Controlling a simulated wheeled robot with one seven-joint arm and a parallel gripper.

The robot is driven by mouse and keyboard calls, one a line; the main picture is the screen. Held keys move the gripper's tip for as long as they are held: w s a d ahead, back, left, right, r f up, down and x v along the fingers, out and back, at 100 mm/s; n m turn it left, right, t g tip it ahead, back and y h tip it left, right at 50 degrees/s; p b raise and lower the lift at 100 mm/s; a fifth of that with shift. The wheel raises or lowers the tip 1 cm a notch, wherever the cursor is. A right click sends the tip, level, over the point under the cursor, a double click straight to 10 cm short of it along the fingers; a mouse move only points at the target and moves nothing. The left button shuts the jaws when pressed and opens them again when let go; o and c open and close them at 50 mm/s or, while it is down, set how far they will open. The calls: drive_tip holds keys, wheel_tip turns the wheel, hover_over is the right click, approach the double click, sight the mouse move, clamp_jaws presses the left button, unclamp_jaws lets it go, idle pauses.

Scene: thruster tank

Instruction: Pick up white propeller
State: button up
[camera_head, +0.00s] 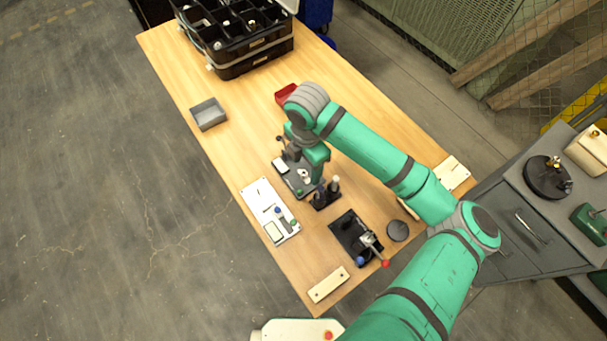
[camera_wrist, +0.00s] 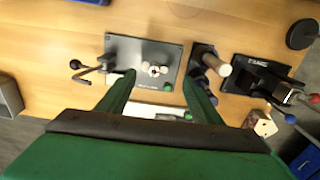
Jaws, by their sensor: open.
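The white propeller (camera_wrist: 155,70) is a small pale piece with a dark centre, on a grey plate (camera_wrist: 120,47) on the wooden table. It also shows in the head view (camera_head: 304,175), just beside my gripper. My gripper (camera_wrist: 159,79) is open, with its green fingers pointing at the plate. In the wrist view the propeller appears between the fingertips, slightly beyond them. Nothing is held, and I cannot tell the exact height of the fingers above the plate.
A dark stand with upright posts (camera_head: 325,194) is close right of the plate. A black clamp fixture (camera_head: 350,232), a white board (camera_head: 262,203) and a grey tray (camera_head: 208,114) are around it. A black case (camera_head: 240,62) is at the far end. Bare table lies between tray and case.

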sight(304, 171)
drive_tip(key=f, duration=0.5)
drive_tip(key=shift+w+a, duration=0.35)
drive_tip(key=shift+w, duration=0.05)
drive_tip(key=c, duration=1)
